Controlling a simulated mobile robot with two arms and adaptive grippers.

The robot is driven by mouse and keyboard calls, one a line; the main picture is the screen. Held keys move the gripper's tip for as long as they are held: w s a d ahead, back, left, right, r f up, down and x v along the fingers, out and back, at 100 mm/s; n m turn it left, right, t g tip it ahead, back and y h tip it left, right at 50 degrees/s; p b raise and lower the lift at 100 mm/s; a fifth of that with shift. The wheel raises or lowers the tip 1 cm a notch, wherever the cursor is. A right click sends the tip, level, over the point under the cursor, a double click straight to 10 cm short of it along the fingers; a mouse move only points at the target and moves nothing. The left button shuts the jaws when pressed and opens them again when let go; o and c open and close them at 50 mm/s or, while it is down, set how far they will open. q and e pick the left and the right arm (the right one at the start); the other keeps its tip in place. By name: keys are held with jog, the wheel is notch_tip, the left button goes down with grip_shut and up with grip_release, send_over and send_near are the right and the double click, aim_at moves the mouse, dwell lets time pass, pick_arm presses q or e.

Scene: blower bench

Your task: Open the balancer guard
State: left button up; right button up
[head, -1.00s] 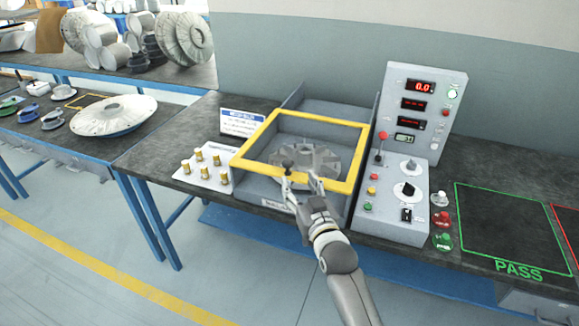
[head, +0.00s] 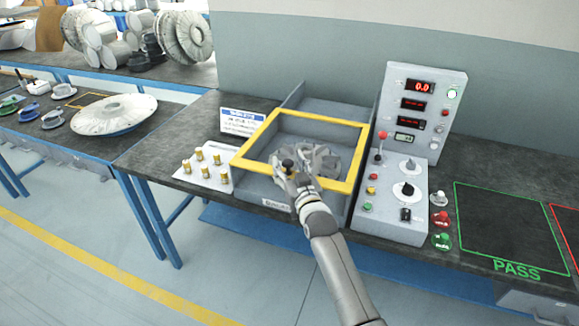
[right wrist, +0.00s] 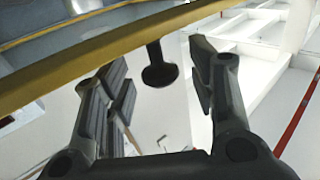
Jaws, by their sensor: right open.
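The balancer guard is a yellow frame (head: 316,117) lying over the grey box of the balancer (head: 262,190). A black knob (head: 288,164) is at its front bar. My right gripper (head: 304,166) is at this front bar, open, with its fingers around the knob's area. In the right wrist view, the knob (right wrist: 160,68) hangs from the yellow bar (right wrist: 110,58) between the spread fingers of the gripper (right wrist: 162,90), with gaps visible on both sides. My left gripper is not in view.
The control panel (head: 392,205) with knobs and red displays stands close right of the box. A white plate with brass pegs (head: 190,174) and a sign (head: 242,123) are at its left. The PASS area (head: 500,228) on the bench is empty.

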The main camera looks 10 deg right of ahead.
aim_at(296, 167)
grip_shut()
jog(key=shift+w+d+f+b, duration=0.1)
jog(key=shift+w+d+b, duration=0.35)
jog(key=shift+w, duration=0.25)
jog(key=shift+w+d+b, duration=0.4)
jog(key=shift+w+b, duration=0.1)
jog(key=shift+w, duration=0.2)
jog(key=shift+w+d+f+b, duration=0.1)
jog(key=shift+w+d+b, duration=0.35)
jog(key=shift+w, duration=0.25)
jog(key=shift+r, duration=0.15)
grip_release()
jog(key=shift+s, duration=0.1)
jog(key=shift+s, duration=0.1)
jog(key=s+d, duration=0.1)
jog(key=s, duration=1)
jog(key=shift+s+d, duration=0.2)
jog(key=shift+s, duration=0.1)
